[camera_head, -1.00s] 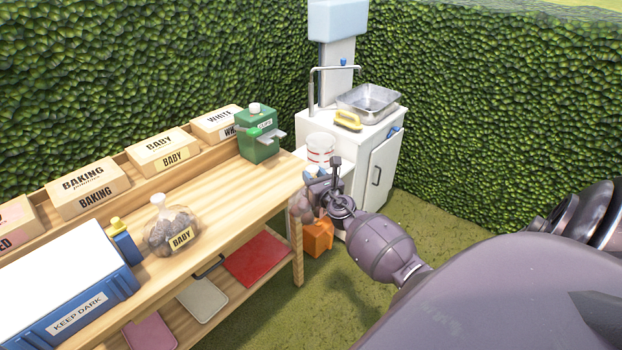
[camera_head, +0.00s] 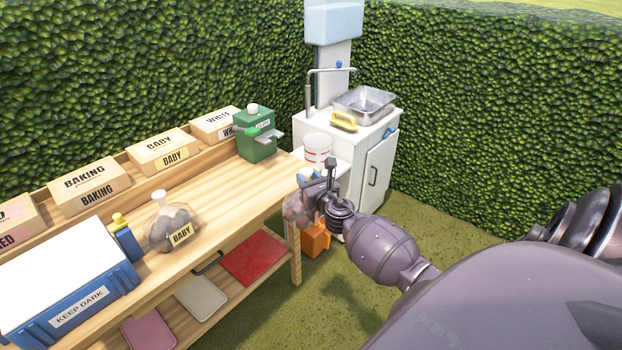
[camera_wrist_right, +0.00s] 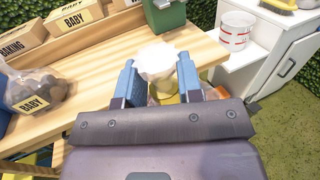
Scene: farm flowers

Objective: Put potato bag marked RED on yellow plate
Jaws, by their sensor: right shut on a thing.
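My right gripper (camera_head: 312,184) is shut on the neck of a clear bag of potatoes (camera_head: 296,210), which hangs beside the right end of the wooden table. In the right wrist view the white top of this held bag (camera_wrist_right: 157,60) sits between the blue fingers of the right gripper (camera_wrist_right: 157,78). No label on the held bag can be read. My left gripper is not in view.
A green dispenser (camera_head: 256,135), a blue KEEP DARK crate (camera_head: 80,305) and a blue bottle (camera_head: 126,240) stand on it. The table's right front (camera_head: 240,195) is clear.

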